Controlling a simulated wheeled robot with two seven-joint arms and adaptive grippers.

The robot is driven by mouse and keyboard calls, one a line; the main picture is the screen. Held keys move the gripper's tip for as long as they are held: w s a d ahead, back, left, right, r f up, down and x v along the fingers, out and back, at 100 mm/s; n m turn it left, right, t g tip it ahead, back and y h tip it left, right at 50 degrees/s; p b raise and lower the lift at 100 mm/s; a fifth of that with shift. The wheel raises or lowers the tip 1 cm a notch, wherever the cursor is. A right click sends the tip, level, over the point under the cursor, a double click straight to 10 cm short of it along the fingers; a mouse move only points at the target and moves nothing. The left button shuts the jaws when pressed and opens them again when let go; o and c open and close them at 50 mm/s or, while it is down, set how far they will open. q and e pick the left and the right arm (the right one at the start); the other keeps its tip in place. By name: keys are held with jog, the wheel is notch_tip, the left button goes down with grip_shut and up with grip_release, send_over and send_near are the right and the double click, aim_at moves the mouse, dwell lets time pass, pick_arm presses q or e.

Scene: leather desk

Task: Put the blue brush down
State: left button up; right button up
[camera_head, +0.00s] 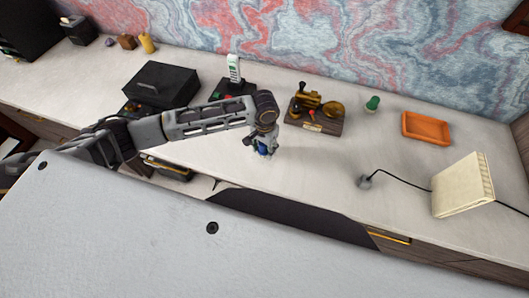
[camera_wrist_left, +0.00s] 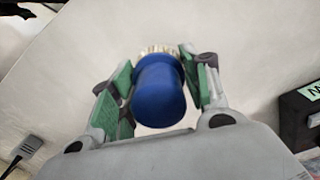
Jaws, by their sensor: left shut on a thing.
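The blue brush (camera_wrist_left: 160,92) has a rounded blue body and pale bristles at its far end, seen in the left wrist view. My left gripper (camera_wrist_left: 158,85) is shut on it, with green-lined fingers on both sides of the body. In the head view the left gripper (camera_head: 262,147) is over the pale desk top (camera_head: 225,150), and a bit of blue shows at its tip. Whether the bristles touch the desk cannot be told. My right gripper is not in view.
A black box (camera_head: 160,84) and a phone on its stand (camera_head: 235,75) are behind the arm. A brass device on a wooden base (camera_head: 315,117) stands right of the gripper. Desk near the gripper is clear.

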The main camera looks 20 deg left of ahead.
aim_at(264, 153)
pick_arm(q)
jog(key=shift+f, duration=1.85)
jog(key=shift+f, duration=0.15)
jog(key=o, duration=1)
notch_tip(264, 153, up, 12)
jog(key=shift+r, duration=0.15)
jog(key=shift+s, duration=0.1)
